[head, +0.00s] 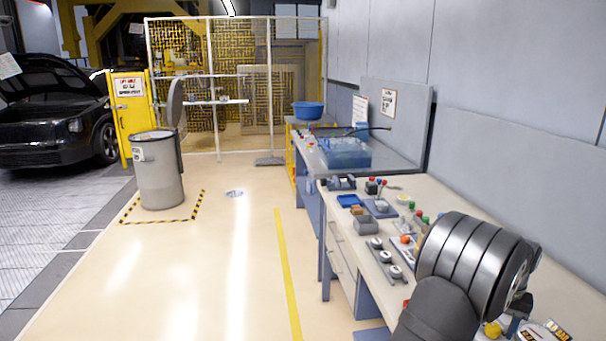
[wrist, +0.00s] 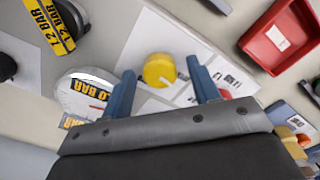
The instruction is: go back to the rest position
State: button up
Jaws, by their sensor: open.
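My gripper (wrist: 160,66) shows in the wrist view with its two blue fingers apart and nothing held. A yellow round cap (wrist: 159,70) is seen between and just beyond the fingertips, over a white printed sheet (wrist: 150,40). I cannot tell how far above it the fingers are. A round gauge-like part marked "BAR" (wrist: 85,95) is beside the left finger. In the head view my arm is bent over the near right end of the workbench (head: 450,203), and the fingers are mostly hidden; a yellow part (head: 492,330) shows close by.
A red tray (wrist: 285,32) is at upper right in the wrist view; a black and yellow "12 BAR" part (wrist: 52,25) is at upper left. Several small parts, a blue tray (head: 349,200) and a clear blue tank (head: 345,152) stand along the bench.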

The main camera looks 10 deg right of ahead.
jog(key=shift+r, duration=0.1)
notch_tip(320, 180, up, 17)
notch_tip(320, 180, down, 17)
jog(key=shift+f, duration=0.1)
jog(key=m, duration=0.7)
jog(key=shift+m, duration=0.4)
jog(key=m, duration=0.3)
jog(key=shift+m, duration=2.2)
dwell(2.2)
